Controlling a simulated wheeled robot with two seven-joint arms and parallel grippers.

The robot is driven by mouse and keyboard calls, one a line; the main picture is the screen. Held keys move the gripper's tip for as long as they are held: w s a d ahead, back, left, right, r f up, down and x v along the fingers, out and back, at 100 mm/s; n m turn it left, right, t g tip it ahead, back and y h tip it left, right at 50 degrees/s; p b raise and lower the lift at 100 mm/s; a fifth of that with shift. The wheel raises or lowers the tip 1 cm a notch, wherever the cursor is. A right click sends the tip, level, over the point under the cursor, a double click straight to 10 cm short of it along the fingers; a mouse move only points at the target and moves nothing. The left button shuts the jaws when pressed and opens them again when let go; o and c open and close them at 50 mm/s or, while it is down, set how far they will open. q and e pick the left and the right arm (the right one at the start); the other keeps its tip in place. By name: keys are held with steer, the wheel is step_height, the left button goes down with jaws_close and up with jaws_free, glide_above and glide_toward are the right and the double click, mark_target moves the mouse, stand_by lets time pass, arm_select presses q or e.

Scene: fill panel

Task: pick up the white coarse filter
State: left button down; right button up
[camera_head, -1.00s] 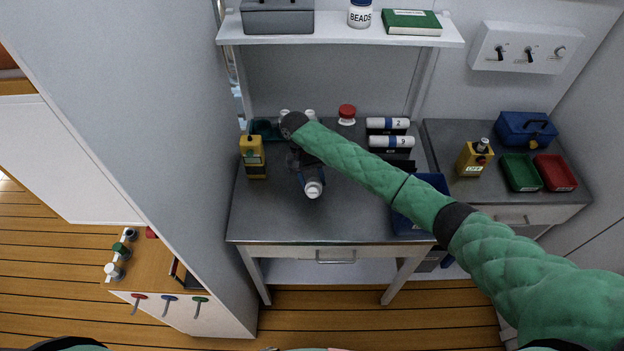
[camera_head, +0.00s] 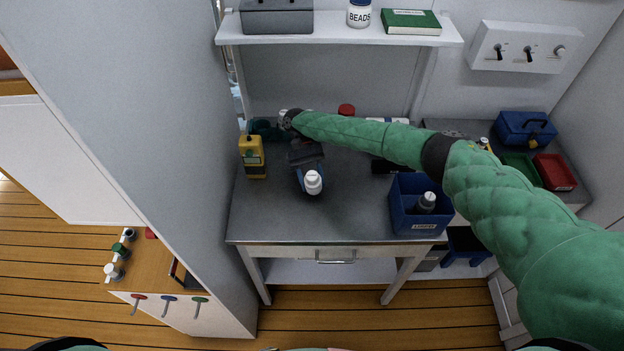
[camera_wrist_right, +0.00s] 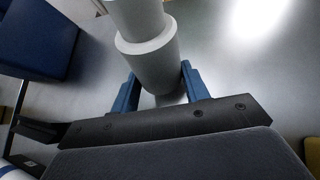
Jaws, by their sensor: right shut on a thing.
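A white, capped, bottle-like cylinder, which I take for the white coarse filter (camera_head: 313,184), is in my right gripper (camera_head: 309,178) over the middle of the grey bench. In the right wrist view the filter (camera_wrist_right: 146,42) stands between the two blue fingers of the gripper (camera_wrist_right: 160,74), which are shut on it. My left gripper is not in view.
A yellow meter (camera_head: 253,160) stands left on the bench (camera_head: 270,215). A blue bin (camera_head: 416,222) holding a dark, white-capped bottle (camera_head: 426,202) is at front right. A red-capped jar (camera_head: 346,110) stands behind. My right arm covers much of the back right. The front middle is clear.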

steer(key=shift+w+g, duration=0.1)
steer(key=shift+g, duration=0.7)
steer(key=shift+g+b, duration=0.35)
steer(key=shift+g, duration=0.05)
steer(key=shift+n, duration=0.3)
